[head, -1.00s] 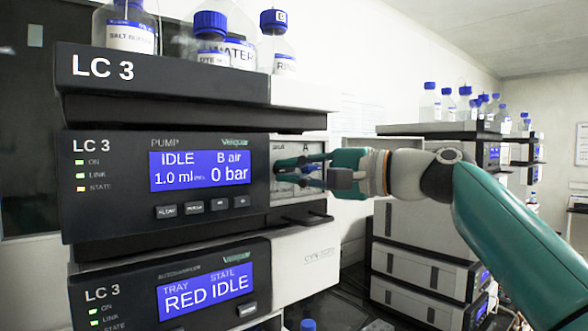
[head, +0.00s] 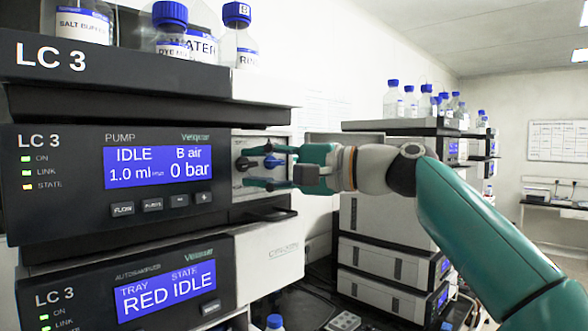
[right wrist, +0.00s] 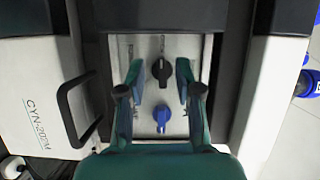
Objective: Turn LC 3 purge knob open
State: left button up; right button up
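The LC 3 pump (head: 112,215) has a pale side panel with a black knob (head: 243,163) and a blue knob (head: 272,161). Both show in the right wrist view, the black knob (right wrist: 162,72) above the blue knob (right wrist: 161,117). Their labels are too small to read, so I cannot tell which is the purge knob. My right gripper (head: 247,167) is open at this panel. In the right wrist view my right gripper (right wrist: 161,74) has a finger on each side of the black knob, with gaps visible. My left gripper is not in view.
Bottles with blue caps (head: 170,30) stand on top of the stack. Below the pump is the autosampler (head: 165,280). Another instrument stack (head: 385,225) stands behind my right arm.

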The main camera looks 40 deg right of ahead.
jog(key=v, duration=1.1)
jog(key=shift+f, duration=0.15)
